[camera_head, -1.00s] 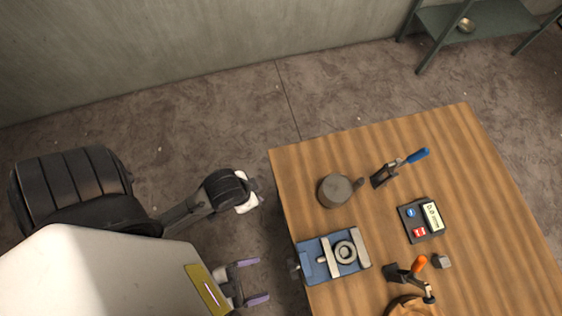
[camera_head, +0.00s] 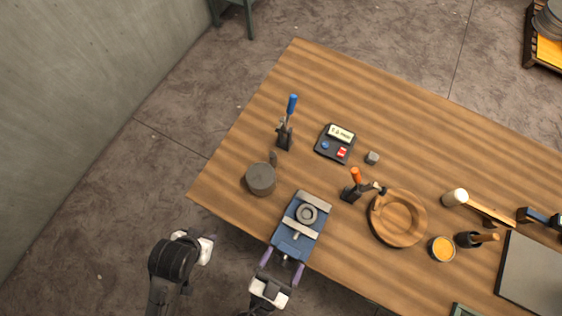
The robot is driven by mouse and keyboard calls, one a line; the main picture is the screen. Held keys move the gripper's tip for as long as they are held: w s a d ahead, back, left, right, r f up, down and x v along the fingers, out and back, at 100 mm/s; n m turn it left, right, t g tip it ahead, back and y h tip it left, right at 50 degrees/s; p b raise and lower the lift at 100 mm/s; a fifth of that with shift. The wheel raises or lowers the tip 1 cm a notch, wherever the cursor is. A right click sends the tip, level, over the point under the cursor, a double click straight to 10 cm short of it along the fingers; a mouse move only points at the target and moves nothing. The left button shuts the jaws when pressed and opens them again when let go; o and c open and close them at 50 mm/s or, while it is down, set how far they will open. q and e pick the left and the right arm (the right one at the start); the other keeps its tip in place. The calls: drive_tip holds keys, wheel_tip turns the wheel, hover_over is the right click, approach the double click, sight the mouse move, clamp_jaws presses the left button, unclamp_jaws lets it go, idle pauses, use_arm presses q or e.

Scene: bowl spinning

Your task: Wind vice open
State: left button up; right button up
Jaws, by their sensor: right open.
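The blue vice (camera_head: 290,243) sits at the near-left edge of the wooden table, with two light grey jaws. A grey ring (camera_head: 306,214) lies between the jaws. The vice's screw end at the table edge is small and hard to make out. My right gripper (camera_head: 283,266) is open at that end; its two purple fingers point at the vice, one toward each side. I cannot tell whether they touch it. My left gripper (camera_head: 203,246) is off the table to the left, apart from the vice; its fingers do not show clearly.
A dark round pot (camera_head: 261,179) and a blue-handled clamp (camera_head: 286,132) stand left of a small meter (camera_head: 335,143). An orange-handled clamp (camera_head: 353,187) and a wooden bowl (camera_head: 398,217) are right of the vice. The table's far part is clear.

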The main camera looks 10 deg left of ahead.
drive_tip(key=shift+c, duration=0.5)
drive_tip(key=c, duration=0.8)
